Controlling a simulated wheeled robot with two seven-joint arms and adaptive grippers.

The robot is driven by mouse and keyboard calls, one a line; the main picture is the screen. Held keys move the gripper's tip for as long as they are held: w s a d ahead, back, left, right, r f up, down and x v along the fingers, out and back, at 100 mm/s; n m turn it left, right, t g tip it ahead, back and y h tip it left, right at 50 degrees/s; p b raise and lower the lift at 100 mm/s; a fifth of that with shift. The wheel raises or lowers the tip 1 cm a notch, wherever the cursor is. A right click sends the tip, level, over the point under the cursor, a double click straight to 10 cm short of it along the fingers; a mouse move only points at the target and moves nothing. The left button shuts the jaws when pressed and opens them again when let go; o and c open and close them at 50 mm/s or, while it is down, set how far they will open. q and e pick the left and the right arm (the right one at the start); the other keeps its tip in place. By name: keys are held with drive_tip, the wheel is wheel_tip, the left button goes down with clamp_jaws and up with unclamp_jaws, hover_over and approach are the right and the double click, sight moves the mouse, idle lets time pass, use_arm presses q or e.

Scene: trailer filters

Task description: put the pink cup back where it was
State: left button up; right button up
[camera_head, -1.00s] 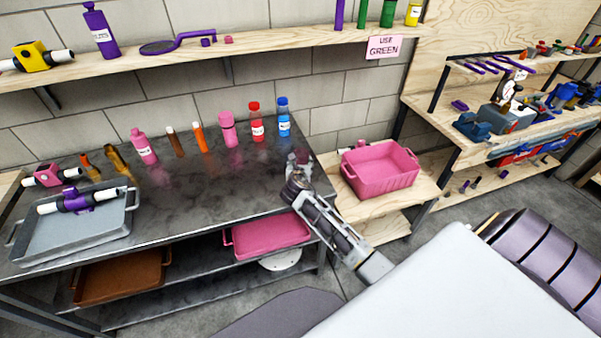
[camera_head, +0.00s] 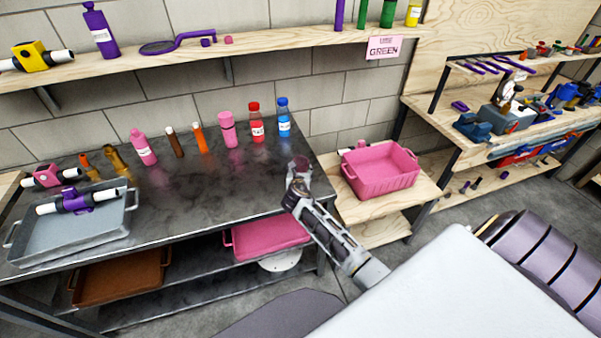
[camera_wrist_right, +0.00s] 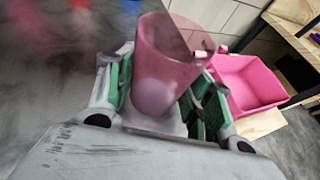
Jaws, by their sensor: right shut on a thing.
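The pink cup (camera_wrist_right: 170,62) is translucent and stands between the green-padded fingers of my right gripper (camera_wrist_right: 163,100) in the right wrist view. My right gripper is shut on it. In the head view the right gripper (camera_head: 297,180) holds the cup (camera_head: 301,164) at the right end of the dark metal table (camera_head: 215,185). The cup looks small there, and I cannot tell whether it touches the tabletop. My left gripper is not in view.
A pink bin (camera_head: 380,171) stands on a low wooden table (camera_head: 345,205) to the right. Bottles in several colours, including a blue-capped one (camera_head: 284,120), line the table's back. A grey tray (camera_head: 75,240) is at left. The table's middle is clear.

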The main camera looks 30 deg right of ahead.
drive_tip(key=o, duration=1.1)
drive_tip(key=shift+f, duration=0.1)
drive_tip(key=shift+p+v, duration=0.3)
drive_tip(key=shift+v, duration=5.75)
